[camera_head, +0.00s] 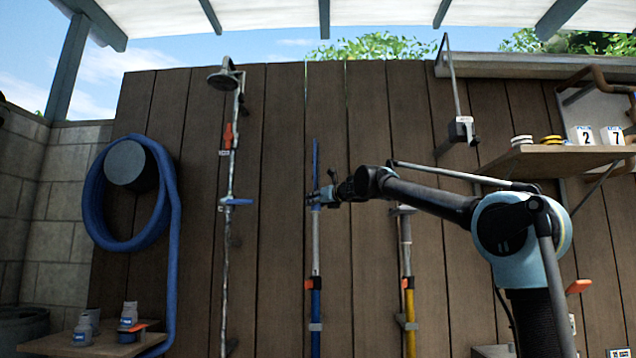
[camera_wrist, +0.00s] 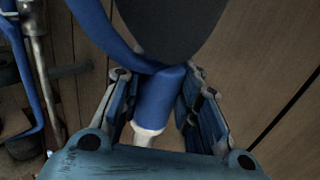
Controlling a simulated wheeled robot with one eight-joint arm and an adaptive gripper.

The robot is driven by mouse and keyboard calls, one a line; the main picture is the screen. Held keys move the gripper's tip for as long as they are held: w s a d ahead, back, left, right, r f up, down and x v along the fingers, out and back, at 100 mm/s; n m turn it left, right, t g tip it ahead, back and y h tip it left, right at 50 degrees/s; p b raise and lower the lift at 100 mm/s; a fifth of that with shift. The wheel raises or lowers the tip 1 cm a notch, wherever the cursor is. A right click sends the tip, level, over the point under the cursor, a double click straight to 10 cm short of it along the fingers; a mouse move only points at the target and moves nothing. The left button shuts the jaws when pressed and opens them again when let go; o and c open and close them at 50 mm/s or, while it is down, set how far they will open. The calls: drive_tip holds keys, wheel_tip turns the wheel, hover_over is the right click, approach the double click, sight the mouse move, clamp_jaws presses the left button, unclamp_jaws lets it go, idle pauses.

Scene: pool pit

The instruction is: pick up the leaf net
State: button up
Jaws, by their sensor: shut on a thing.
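The leaf net (camera_head: 315,160) stands upright against the plank wall. Its head shows nearly edge-on as a thin blue strip in the head view. In the wrist view its blue frame and dark mesh (camera_wrist: 175,30) fill the top middle. Below the head is a silver pole, then a blue lower section. My gripper (camera_head: 318,198) is shut on the blue socket just under the net head, and it also shows in the wrist view (camera_wrist: 160,105) with a finger on each side of that socket. The pole's lower end is out of the head view.
A yellow-handled pole (camera_head: 410,300) stands to the right, a shower pipe (camera_head: 230,170) to the left. A blue hose (camera_head: 90,200) hangs farther left. A shelf (camera_head: 555,158) with number blocks juts out at right. A low shelf (camera_head: 100,345) with bottles is at lower left.

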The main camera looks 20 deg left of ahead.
wheel_tip(320, 180, up, 10)
drive_tip(key=shift+f, duration=0.1)
idle(0.6)
drive_tip(key=shift+s, duration=0.1)
idle(0.3)
